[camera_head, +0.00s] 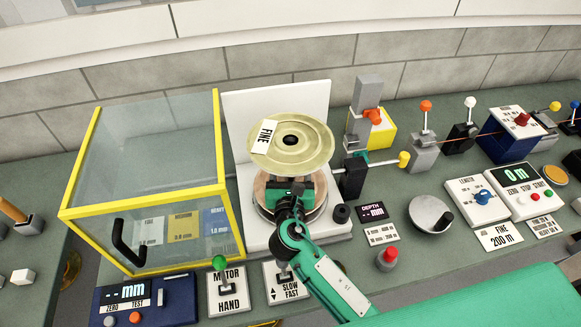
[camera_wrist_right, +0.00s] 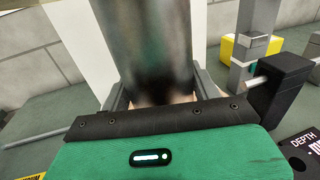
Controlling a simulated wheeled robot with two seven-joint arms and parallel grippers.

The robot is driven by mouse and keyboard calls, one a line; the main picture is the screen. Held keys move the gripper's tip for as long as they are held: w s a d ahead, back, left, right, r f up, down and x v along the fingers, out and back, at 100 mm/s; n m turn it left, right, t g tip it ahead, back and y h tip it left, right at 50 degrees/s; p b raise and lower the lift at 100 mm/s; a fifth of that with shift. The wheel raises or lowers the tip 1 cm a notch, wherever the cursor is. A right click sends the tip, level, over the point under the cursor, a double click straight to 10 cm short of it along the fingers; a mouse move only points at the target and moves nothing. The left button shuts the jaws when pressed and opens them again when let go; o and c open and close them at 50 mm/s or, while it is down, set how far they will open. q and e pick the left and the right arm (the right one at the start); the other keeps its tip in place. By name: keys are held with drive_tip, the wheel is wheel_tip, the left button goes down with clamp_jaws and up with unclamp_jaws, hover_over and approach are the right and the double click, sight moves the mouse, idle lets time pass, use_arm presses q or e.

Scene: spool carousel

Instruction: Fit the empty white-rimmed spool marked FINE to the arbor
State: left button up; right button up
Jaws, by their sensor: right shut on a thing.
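The spool marked FINE (camera_head: 312,147) shows in the head view as a pale cream flange with a dark centre hole and a white FINE label. It is above a round brownish and grey disc (camera_head: 317,207) in front of a white upright plate. My right gripper (camera_head: 288,187) is just below the flange, reaching in from the lower right. In the right wrist view its two fingers are shut on a dark metallic barrel (camera_wrist_right: 147,45), apparently the spool's. The arbor is hidden, and I cannot tell whether the spool is on it. My left gripper is not in view.
A yellow-framed clear box (camera_head: 150,185) stands close on the left. A black post with a yellow-knobbed lever (camera_head: 403,159) stands close on the right. MOTOR (camera_head: 227,290) and SLOW/FAST (camera_head: 285,281) switches are in front. A cranked grey dial (camera_head: 430,214) lies further right.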

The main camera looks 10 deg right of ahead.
drive_tip(key=shift+f+b, duration=0.9)
drive_tip(key=shift+f, duration=0.55)
drive_tip(key=shift+p, duration=0.35)
drive_tip(key=o, duration=1.7)
drive_tip(key=shift+o, duration=0.5)
drive_tip(key=shift+f, duration=0.15)
drive_tip(key=shift+r+p, duration=1.6)
drive_tip(key=shift+p, duration=0.25)
